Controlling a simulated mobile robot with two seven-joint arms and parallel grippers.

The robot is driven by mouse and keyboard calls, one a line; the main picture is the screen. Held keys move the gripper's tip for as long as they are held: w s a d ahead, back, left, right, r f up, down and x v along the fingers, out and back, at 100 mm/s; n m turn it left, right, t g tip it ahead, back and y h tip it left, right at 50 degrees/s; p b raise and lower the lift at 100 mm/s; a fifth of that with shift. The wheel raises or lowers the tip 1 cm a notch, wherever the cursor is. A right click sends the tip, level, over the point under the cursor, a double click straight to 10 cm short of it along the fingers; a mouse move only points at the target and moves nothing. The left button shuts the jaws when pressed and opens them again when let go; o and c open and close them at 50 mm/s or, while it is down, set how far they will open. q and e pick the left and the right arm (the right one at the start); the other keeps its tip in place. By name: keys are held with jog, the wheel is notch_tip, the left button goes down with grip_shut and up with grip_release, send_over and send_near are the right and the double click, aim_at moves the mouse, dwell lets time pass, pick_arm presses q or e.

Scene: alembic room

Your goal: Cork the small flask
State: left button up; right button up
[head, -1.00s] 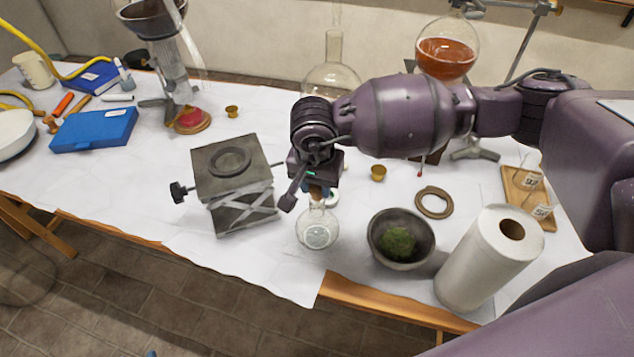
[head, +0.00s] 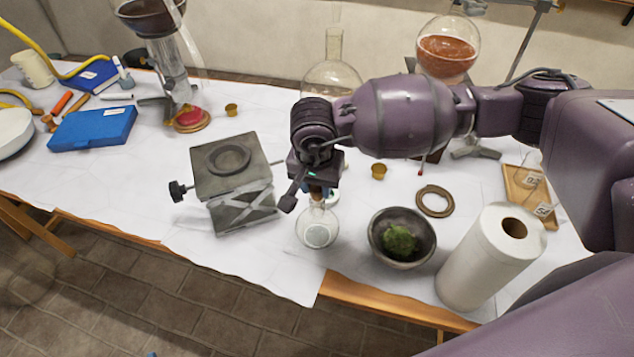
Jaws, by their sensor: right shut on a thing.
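The small flask (head: 317,234) is clear glass with a round body and stands upright near the table's front edge, between the lab jack and the grey bowl. My right gripper (head: 308,195) is directly above it, pointing down at its neck. It is shut on a small brown thing, seemingly the cork (head: 318,194), at the mouth of the flask. The fingers hide most of the cork, so I cannot tell whether it sits inside the neck or just on it. My left gripper is not in view.
The lab jack (head: 232,185) stands left of the flask. The grey bowl (head: 401,261) with green moss and the paper roll (head: 489,257) stand to the right. A cork ring (head: 434,201) lies behind the bowl. A large flask (head: 333,76) stands behind my arm.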

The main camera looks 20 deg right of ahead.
aim_at(317, 187)
jog(key=shift+f+b, duration=0.85)
jog(key=shift+b, duration=0.15)
dwell(3.8)
jog(key=o, duration=0.9)
jog(key=shift+o, duration=0.6)
jog(key=o, duration=0.3)
jog(key=shift+r, duration=0.15)
jog(key=shift+r+p, duration=1.5)
jog(key=shift+r, duration=1.9)
